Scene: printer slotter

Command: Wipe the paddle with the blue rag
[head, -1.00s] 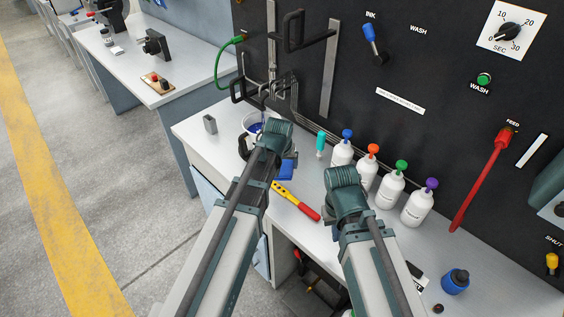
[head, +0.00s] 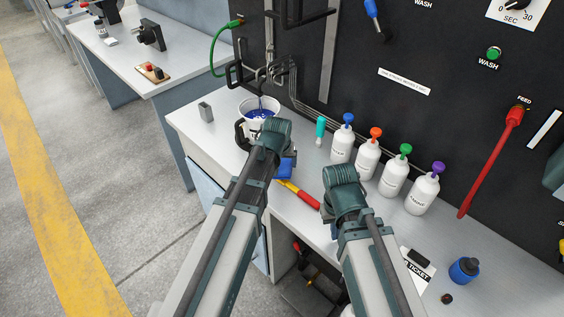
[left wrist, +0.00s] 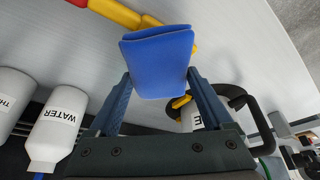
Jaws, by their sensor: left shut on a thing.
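The blue rag (left wrist: 157,62) is a folded pad held between the fingers of my left gripper (left wrist: 158,75). It also shows below that gripper in the head view (head: 287,168), over the bench near the yellow end of a red-and-yellow tool (head: 307,198). I cannot tell whether rag and tool touch. A thin dark rod (head: 261,101) stands in a white bucket of blue liquid (head: 249,105); whether this is the paddle is unclear. My right gripper (head: 335,230) is over the bench right of the tool, its fingers mostly hidden by its wrist.
Several white bottles with coloured caps (head: 368,158) line the back of the bench. A teal-handled tool (head: 320,129) and a grey block (head: 206,112) stand nearby. A red feed lever (head: 490,165) sticks out from the wall panel.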

